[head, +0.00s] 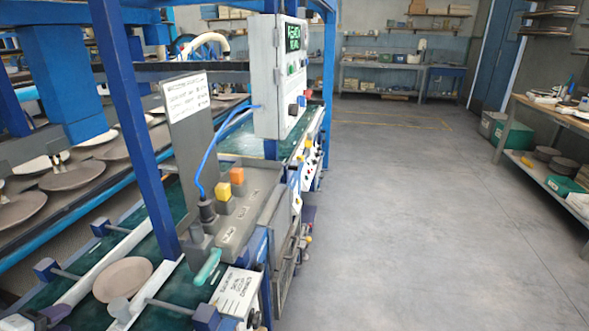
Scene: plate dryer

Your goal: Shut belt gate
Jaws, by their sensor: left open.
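A conveyor with a green belt (75,291) runs along the left, with pale side rails and rods ending in blue blocks. A brown round plate (122,279) lies on the belt. A teal handle (207,267) sticks out beside a grey control box (240,215) at the belt's near right edge. I cannot tell for sure which part is the belt gate or how it stands. My right gripper is not in view.
Blue posts (135,115) rise beside the belt. A white control cabinet (278,78) with a lit display stands above it. Racked plates (70,176) fill the left. The grey floor (420,210) is clear up to a workbench (545,118) at the right.

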